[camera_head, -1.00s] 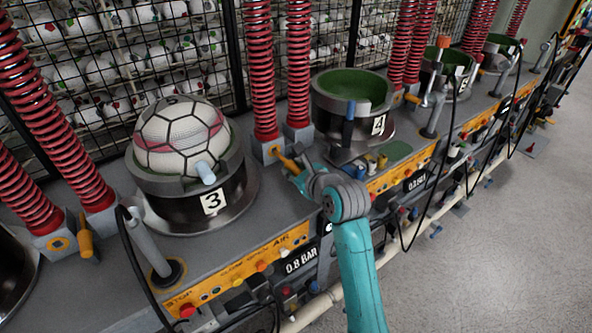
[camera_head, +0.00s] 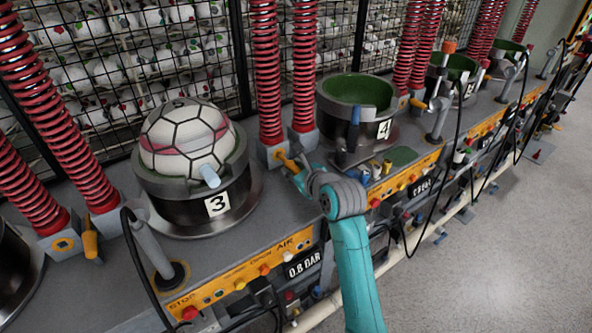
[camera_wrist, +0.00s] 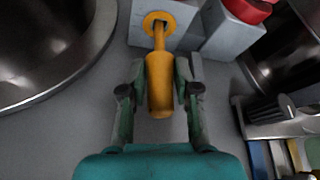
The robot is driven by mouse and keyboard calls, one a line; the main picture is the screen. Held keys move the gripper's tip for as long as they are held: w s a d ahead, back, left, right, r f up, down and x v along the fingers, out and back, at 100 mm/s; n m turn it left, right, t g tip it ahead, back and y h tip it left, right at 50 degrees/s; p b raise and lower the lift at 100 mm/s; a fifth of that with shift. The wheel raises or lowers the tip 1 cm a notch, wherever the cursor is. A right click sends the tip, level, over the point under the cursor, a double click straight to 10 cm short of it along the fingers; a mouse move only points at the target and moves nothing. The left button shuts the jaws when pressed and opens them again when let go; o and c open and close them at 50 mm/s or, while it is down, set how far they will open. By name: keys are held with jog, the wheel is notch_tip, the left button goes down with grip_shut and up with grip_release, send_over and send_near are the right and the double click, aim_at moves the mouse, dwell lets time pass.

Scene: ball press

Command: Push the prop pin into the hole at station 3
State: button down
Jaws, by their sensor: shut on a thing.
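The prop pin (camera_wrist: 160,88) is orange, with a thick handle and a thin front end. My gripper (camera_wrist: 161,72) is shut on its handle, one finger on each side. The pin's thin end meets the orange-ringed hole (camera_wrist: 152,21) in a grey block, and part of the shank still shows outside. How deep the tip sits is hidden. In the head view the pin (camera_head: 284,160) points at the grey block (camera_head: 268,153) right of station 3 (camera_head: 217,205). Station 3 holds a white ball with black seams and pink patches (camera_head: 187,135).
Red springs (camera_head: 267,75) rise from the grey blocks. Station 4 (camera_head: 384,130), a green-lined cup, stands to the right, with small coloured items in front. Another orange pin (camera_head: 90,240) sits at a block on the left. A control panel (camera_head: 240,280) runs along the front edge.

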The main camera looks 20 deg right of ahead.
aim_at(285, 160)
jog(key=shift+w+a+r, duration=0.1)
jog(key=shift+w+a, duration=0.15)
jog(key=shift+w, duration=0.5)
jog(key=shift+w+a+f, duration=0.1)
jog(key=shift+w+a, duration=0.15)
jog(key=shift+w, duration=0.55)
jog(key=shift+w+a+r, duration=0.1)
jog(key=shift+w+a, duration=0.15)
jog(key=shift+w, duration=0.5)
jog(key=c, duration=0.8)
grip_release()
jog(key=shift+o, duration=0.2)
jog(key=shift+s, duration=0.1)
jog(key=v, duration=1.1)
jog(key=shift+s+d+r, duration=0.1)
jog(key=shift+s, duration=0.3)
